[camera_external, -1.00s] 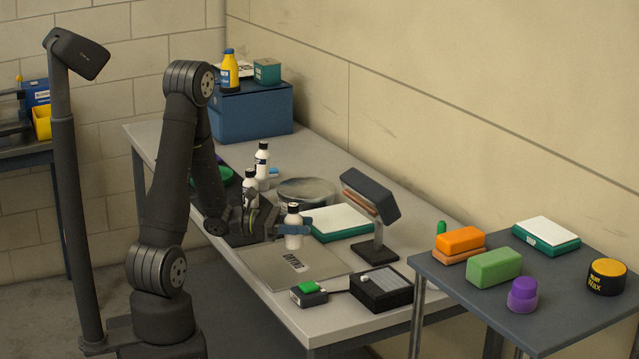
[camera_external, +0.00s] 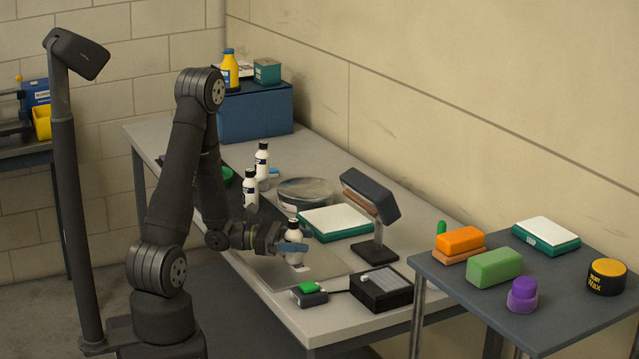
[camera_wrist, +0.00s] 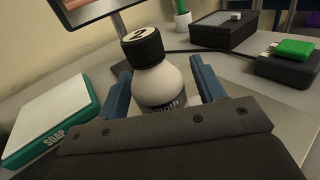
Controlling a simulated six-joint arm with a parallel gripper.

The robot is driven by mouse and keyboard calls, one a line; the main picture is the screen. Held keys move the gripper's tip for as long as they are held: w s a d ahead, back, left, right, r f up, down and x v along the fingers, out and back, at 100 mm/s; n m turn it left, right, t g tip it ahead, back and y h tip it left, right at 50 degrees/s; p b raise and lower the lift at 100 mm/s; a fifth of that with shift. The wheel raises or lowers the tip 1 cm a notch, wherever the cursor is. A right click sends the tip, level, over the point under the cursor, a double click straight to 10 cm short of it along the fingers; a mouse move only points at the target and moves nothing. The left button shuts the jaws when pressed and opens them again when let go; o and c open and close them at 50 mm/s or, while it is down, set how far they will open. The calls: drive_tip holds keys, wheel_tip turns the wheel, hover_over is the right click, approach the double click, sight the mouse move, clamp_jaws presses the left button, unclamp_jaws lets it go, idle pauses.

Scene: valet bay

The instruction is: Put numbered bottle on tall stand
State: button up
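A white bottle (camera_external: 295,258) with a black cap and dark label is between the blue fingers of my gripper (camera_external: 291,249), over the grey "DRYING" plate (camera_external: 325,262). Two similar bottles (camera_external: 250,190) (camera_external: 262,160) stand upright farther back. A stand with a dark tilted head (camera_external: 371,194) is right of the gripper; which thing is the tall stand is unclear.
A teal SOAP box with a white top (camera_external: 336,222) lies behind the held bottle, and a round grey dish (camera_external: 306,188) behind that. A green-button box (camera_external: 309,294) and a black box (camera_external: 381,288) are at the front. A side table (camera_external: 450,290) holds sponges and tins.

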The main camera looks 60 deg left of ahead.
drive_tip(key=shift+r, duration=0.15)
drive_tip(key=v, duration=1.1)
drive_tip(key=shift+s+a, duration=0.2)
drive_tip(key=shift+s, duration=0.05)
drive_tip(key=shift+s+a, duration=0.1)
drive_tip(key=shift+s, duration=0.05)
drive_tip(key=c, duration=0.3)
approach(293, 220)
drive_tip(key=shift+x, duration=5.05)
drive_tip(key=shift+s, duration=0.1)
clamp_jaws()
